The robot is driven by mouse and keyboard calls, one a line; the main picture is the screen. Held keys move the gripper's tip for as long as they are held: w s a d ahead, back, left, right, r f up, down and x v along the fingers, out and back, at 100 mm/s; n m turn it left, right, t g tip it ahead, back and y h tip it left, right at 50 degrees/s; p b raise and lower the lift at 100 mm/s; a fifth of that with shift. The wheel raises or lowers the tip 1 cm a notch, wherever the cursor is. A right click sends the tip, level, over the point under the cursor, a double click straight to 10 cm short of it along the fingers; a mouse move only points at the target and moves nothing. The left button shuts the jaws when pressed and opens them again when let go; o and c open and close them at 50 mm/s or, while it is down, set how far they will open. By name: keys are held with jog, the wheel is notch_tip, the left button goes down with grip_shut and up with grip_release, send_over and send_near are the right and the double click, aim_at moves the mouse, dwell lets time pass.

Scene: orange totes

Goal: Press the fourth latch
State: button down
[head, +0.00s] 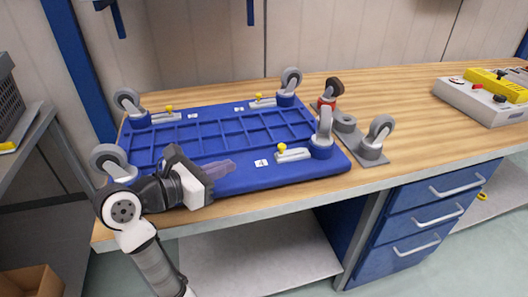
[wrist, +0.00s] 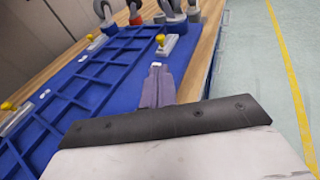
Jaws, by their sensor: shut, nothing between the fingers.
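An upturned blue dolly base (head: 240,180) lies on the wooden bench with grey latches that have yellow knobs. The front right latch (head: 293,154) has a white label (head: 261,162) beside it that seems to read 4. Two more latches show along the far side, at the back left (head: 165,116) and the back right (head: 262,103). Any front left latch is hidden behind my arm. My gripper (head: 228,165) is shut and empty, low over the front of the base, left of the front right latch and apart from it. In the wrist view that latch (wrist: 167,46) is just beyond my fingertips (wrist: 157,72).
Grey casters stand at the base's corners, one (head: 325,135) right beside the front right latch. Loose casters (head: 375,145) stand to the right. A grey control box (head: 485,100) is at the far right. The bench between is clear.

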aim_at(279, 147)
jog(key=shift+d, duration=0.1)
jog(key=p+x, duration=0.3)
jog(key=x, duration=0.9)
jog(key=shift+w+d, duration=0.25)
jog(key=shift+w+d+f, duration=0.2)
jog(key=shift+w+d, duration=0.2)
jog(key=shift+w, duration=0.05)
jog(key=shift+w+d+r, duration=0.1)
jog(key=shift+w+d, duration=0.05)
jog(key=shift+d, duration=0.35)
jog(key=shift+w+d, duration=0.15)
jog(key=shift+d, duration=0.35)
